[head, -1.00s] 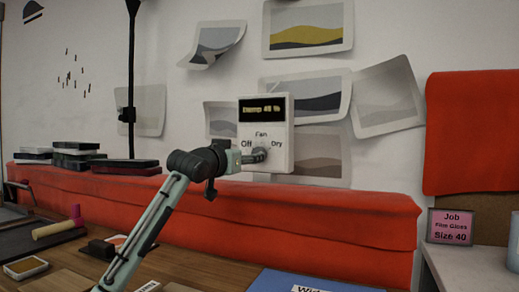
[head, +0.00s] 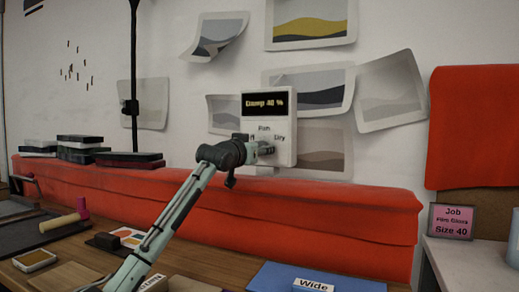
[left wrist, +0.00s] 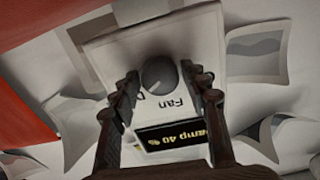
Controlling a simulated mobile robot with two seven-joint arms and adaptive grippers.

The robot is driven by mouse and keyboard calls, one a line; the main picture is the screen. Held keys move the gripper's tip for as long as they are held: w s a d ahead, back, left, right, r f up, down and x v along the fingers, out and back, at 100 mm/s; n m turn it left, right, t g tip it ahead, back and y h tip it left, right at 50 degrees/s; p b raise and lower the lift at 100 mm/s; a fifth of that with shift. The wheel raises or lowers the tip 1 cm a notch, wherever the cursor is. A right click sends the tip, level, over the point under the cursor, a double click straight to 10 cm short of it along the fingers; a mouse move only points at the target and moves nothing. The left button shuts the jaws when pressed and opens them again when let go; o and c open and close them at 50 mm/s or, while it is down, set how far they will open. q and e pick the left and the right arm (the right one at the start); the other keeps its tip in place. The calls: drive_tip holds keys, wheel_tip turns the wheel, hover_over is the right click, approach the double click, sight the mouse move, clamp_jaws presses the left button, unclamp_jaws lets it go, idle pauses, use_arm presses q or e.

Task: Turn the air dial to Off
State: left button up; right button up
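The white fan control box (head: 284,155) hangs on the wall. Its dark display (head: 265,104) reads "Damp 40 %", and "Fan" and "Dry" show below. My left gripper (head: 260,149) is at the lower face of the box and covers the "Off" label in the head view. In the left wrist view the round grey dial (left wrist: 158,73) sits between the two dark fingers of my left gripper (left wrist: 160,82). The fingers are spread, with a gap to the dial on each side. Where the dial points is unclear. My right gripper is not in view.
Pictures (head: 312,22) are fixed to the wall around the box. A red padded ledge (head: 330,207) runs below it. Dark boxes (head: 80,150) lie on the ledge at left. A pink job sign (head: 452,222) stands at right. A wooden bench with tools lies below.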

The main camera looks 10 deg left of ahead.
use_arm(q)
drive_tip(key=c, duration=0.8)
drive_tip(key=shift+o, duration=0.2)
drive_tip(key=shift+n, duration=0.3)
drive_tip(key=n, duration=1.8)
drive_tip(key=shift+f, duration=0.1)
drive_tip(key=n, duration=0.5)
drive_tip(key=shift+a+n, duration=0.1)
drive_tip(key=shift+n, duration=0.2)
drive_tip(key=o, duration=1.2)
drive_tip(key=shift+c, duration=0.2)
